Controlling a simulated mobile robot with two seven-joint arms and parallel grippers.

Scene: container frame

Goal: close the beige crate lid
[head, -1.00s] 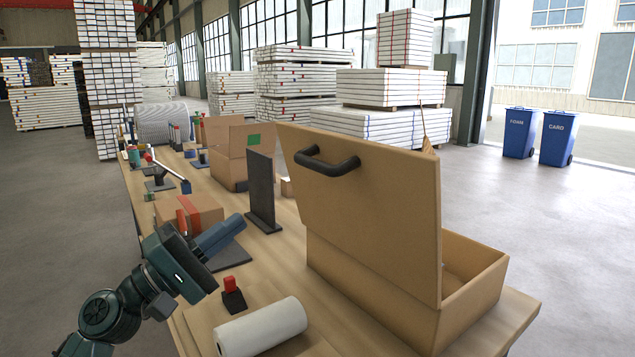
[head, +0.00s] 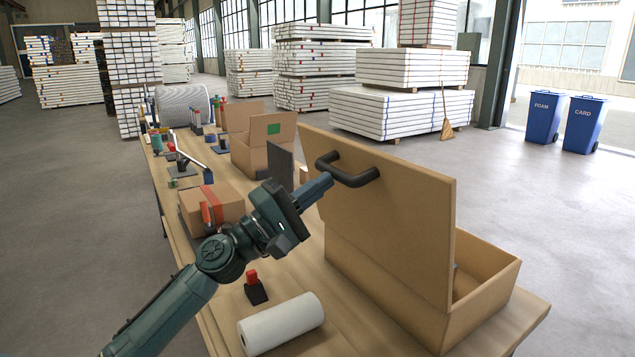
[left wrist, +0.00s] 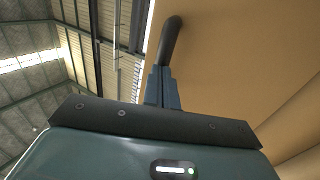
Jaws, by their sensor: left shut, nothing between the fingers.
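The beige crate (head: 484,311) stands at the near right end of the workbench. Its lid (head: 400,210) is raised, standing nearly upright, with its outer face toward my left arm. A black bar handle (head: 350,176) is fixed on that face near the lid's top edge. My left gripper (head: 328,180) is shut and empty, its blue fingertips right by the handle's near left end. In the left wrist view the fingers (left wrist: 162,88) point up just below the handle (left wrist: 170,40), beside the lid (left wrist: 240,60). Whether they touch is unclear. My right gripper is not in view.
A white roll (head: 281,323) and a red-topped block (head: 254,287) lie on the workbench (head: 222,312) in front of the crate. A taped carton (head: 215,207), a dark upright plate (head: 280,167) and an open carton (head: 262,140) stand farther back.

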